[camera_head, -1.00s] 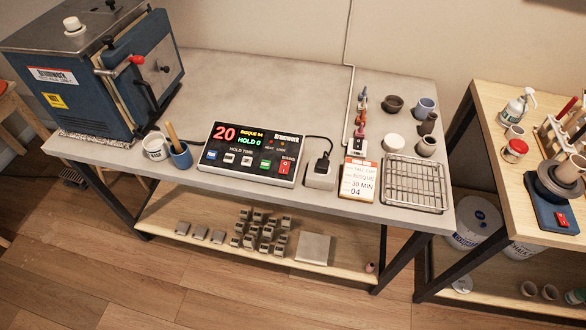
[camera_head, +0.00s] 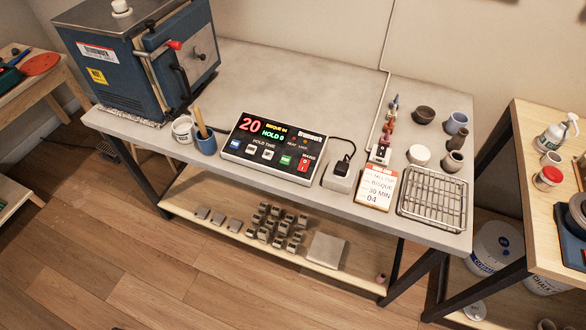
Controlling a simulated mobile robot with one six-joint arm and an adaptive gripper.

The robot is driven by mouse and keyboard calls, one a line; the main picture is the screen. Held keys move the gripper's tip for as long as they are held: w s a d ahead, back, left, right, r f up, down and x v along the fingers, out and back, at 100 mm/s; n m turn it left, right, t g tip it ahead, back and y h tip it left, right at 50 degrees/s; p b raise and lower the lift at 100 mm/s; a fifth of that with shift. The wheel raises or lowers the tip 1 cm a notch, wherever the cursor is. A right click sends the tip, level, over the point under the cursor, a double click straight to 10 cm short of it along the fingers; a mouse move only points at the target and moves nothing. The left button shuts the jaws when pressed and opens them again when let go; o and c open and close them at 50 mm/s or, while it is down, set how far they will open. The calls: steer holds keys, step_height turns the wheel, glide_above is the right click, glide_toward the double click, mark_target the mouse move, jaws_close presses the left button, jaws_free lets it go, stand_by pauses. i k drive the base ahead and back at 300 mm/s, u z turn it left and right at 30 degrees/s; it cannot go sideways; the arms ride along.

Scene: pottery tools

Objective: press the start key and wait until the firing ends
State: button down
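The kiln controller (camera_head: 274,148) is a black panel in a pale frame, lying near the front edge of the grey table. Its display reads 20 in red, BISQUE 04 in yellow and HOLD 0 in green. A row of keys sits below: a blue key (camera_head: 235,143), two pale keys, a green key (camera_head: 286,160) and a red switch (camera_head: 304,164). The key labels are too small to read surely. The blue kiln (camera_head: 140,55) stands at the back left, its front door closed. A card (camera_head: 377,187) reads BISQUE, 30 MIN, 04. My gripper is not in view.
A wire rack (camera_head: 433,198), small pots (camera_head: 424,115) and a plug box (camera_head: 342,174) stand right of the controller. A cup with tools (camera_head: 205,141) stands left of it. The shelf below holds several small blocks. Wooden floor in front is clear.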

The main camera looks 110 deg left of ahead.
mark_target(284, 160)
steer(key=u, duration=0.05)
steer(key=i, duration=0.65)
steer(key=u, duration=4.2)
steer(key=i, duration=0.15)
steer(key=z, duration=1.15)
